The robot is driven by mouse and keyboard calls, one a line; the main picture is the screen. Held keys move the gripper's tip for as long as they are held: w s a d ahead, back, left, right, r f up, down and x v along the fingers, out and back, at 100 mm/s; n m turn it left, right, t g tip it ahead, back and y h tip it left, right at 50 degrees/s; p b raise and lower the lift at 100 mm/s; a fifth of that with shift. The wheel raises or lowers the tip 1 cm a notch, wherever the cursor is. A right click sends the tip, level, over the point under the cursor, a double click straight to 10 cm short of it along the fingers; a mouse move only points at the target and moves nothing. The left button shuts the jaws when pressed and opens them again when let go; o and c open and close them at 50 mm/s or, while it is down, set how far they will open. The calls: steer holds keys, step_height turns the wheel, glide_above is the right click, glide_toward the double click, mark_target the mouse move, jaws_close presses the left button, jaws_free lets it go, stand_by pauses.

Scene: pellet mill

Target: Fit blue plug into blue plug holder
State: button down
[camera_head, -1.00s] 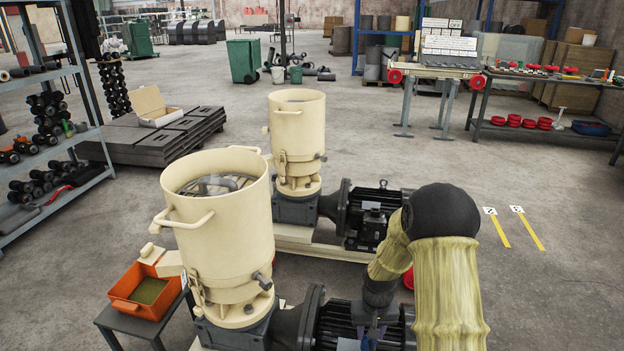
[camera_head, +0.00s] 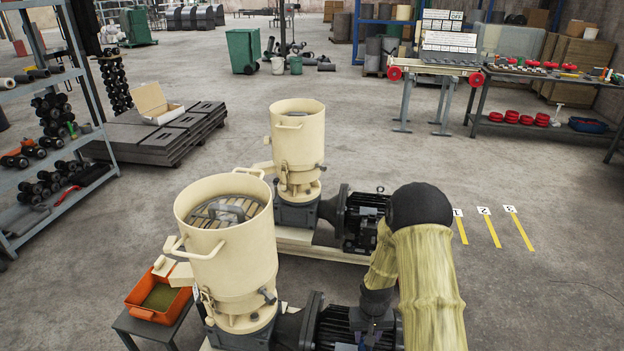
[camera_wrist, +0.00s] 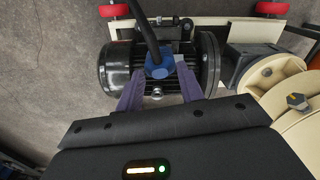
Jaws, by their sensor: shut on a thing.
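In the wrist view the blue plug (camera_wrist: 158,64), with a thick black cable rising from it, sits between the two purple fingers of my gripper (camera_wrist: 160,80). The gripper is shut on the plug. The plug appears in front of a dark ribbed motor (camera_wrist: 118,68). I cannot tell whether it touches the motor. In the head view my gripper (camera_head: 374,328) is low in front of my arm, over the near mill's motor (camera_head: 335,326). The plug cannot be made out there. I cannot identify a blue plug holder in either view.
The near cream mill (camera_head: 226,240) stands left of my gripper, with an orange tray (camera_head: 150,312) beside it. A second mill (camera_head: 298,145) and its motor (camera_head: 364,222) stand behind. Open floor with yellow strips (camera_head: 492,230) lies to the right.

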steer(key=shift+r, duration=0.15)
steer(key=s+f, duration=0.4)
steer(key=f, duration=1.1)
